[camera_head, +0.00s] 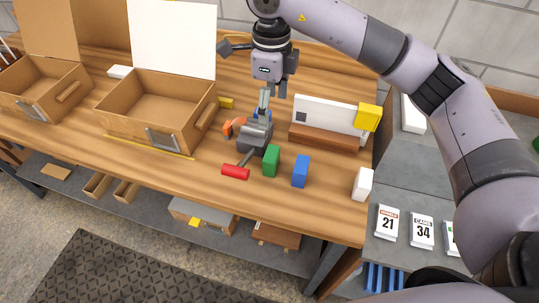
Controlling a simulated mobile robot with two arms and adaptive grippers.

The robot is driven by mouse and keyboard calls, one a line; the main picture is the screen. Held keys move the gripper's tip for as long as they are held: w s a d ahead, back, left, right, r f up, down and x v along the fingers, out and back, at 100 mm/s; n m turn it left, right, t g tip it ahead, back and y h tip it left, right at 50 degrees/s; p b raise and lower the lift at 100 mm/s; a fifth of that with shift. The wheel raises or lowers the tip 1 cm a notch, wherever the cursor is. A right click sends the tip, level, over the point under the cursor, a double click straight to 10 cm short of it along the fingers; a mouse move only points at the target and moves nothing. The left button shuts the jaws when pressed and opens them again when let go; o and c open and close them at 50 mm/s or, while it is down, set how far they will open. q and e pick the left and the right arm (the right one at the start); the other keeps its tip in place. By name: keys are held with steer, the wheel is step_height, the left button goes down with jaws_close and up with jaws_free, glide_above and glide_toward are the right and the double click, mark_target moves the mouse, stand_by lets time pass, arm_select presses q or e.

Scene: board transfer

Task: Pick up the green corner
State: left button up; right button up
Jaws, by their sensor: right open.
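The gripper is open and apart from the green corner. I see nothing held between its fingers. My left gripper is not in view.
An open cardboard box (150,121) stands left.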

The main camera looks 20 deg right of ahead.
steer(key=p, duration=0.4)
glide_toward(273, 154)
steer(key=f, duration=0.5)
steer(key=shift+w+a+f, duration=0.1)
steer(key=shift+a, duration=0.15)
steer(key=shift+f+p, duration=0.25)
steer(key=shift+p, duration=0.05)
steer(key=f, duration=0.1)
steer(key=f+p, duration=0.2)
steer(key=shift+d+f, duration=0.25)
steer(key=shift+f, duration=0.6)
steer(key=c, duration=1)
steer(key=shift+r, duration=0.1)
steer(key=shift+c, duration=0.2)
